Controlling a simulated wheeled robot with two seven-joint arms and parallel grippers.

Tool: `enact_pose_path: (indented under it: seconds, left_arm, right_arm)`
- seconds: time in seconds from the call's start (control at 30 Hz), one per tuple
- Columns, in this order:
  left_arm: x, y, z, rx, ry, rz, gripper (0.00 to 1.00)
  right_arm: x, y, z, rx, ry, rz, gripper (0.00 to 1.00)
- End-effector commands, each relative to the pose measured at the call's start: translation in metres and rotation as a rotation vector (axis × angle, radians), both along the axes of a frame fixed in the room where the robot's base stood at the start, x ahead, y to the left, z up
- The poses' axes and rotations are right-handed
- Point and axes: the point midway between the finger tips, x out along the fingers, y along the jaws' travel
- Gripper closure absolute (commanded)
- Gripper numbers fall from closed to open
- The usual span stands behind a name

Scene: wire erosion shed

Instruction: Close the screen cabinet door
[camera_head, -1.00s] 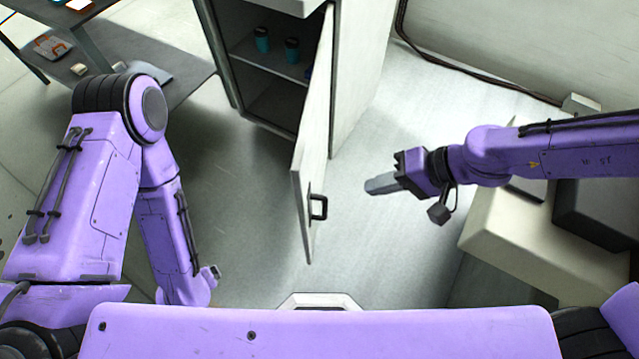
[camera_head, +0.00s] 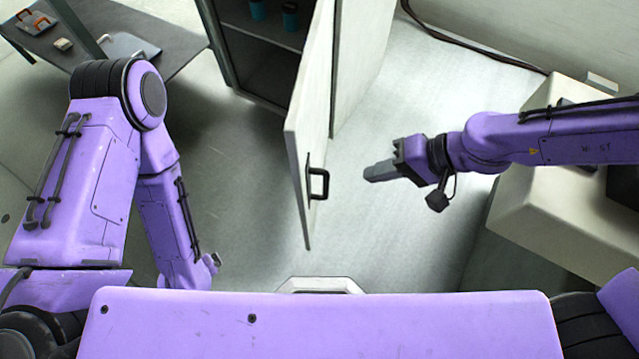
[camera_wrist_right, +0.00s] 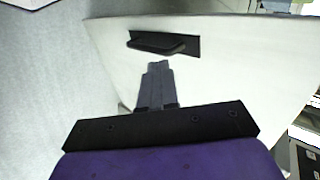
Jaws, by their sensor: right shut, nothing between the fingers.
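The white cabinet door (camera_head: 309,130) stands open, swung out toward me from the cabinet (camera_head: 363,50). A dark handle (camera_head: 318,184) is on its right-hand face, and it also shows in the right wrist view (camera_wrist_right: 163,43). My right gripper (camera_head: 368,175) is shut and empty, to the right of the door and apart from it in the head view. In the right wrist view its fingers (camera_wrist_right: 157,70) point at the door's face just below the handle. My left arm is folded at the left; its gripper fingers cannot be made out.
Inside the cabinet are teal cups (camera_head: 290,16) on a shelf. A grey table (camera_head: 150,60) with small items stands at the back left. A pale box-like unit (camera_head: 540,200) is at the right, beneath my right arm. The floor around the door is clear.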

Motion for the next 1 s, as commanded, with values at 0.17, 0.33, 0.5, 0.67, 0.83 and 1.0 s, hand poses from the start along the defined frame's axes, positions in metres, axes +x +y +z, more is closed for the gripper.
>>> enact_pose_path:
  seconds: [0.17,0.33,0.5,0.67,0.83,1.0]
  left_arm:
    - [0.000,0.000,-0.014,0.000,0.000,0.000,0.10]
    - [0.000,0.000,-0.030,0.000,0.000,0.000,0.10]
    - [0.000,0.000,-0.042,0.000,0.000,0.000,0.10]
    - [0.000,0.000,-0.041,0.000,0.000,0.000,0.10]
    - [0.000,0.000,-0.042,0.000,0.000,0.000,0.10]
    - [0.000,0.000,-0.042,0.000,0.000,0.000,0.10]
  right_arm:
    - [0.001,0.020,-0.023,0.000,0.004,0.003,1.00]
    - [0.005,0.047,-0.049,-0.001,0.004,0.003,1.00]
    - [0.008,0.074,-0.072,0.000,0.006,0.002,1.00]
    - [0.012,0.099,-0.066,-0.001,-0.001,0.004,1.00]
    - [0.014,0.110,-0.065,-0.001,0.001,0.001,1.00]
    - [0.014,0.110,-0.065,0.000,0.001,-0.001,1.00]
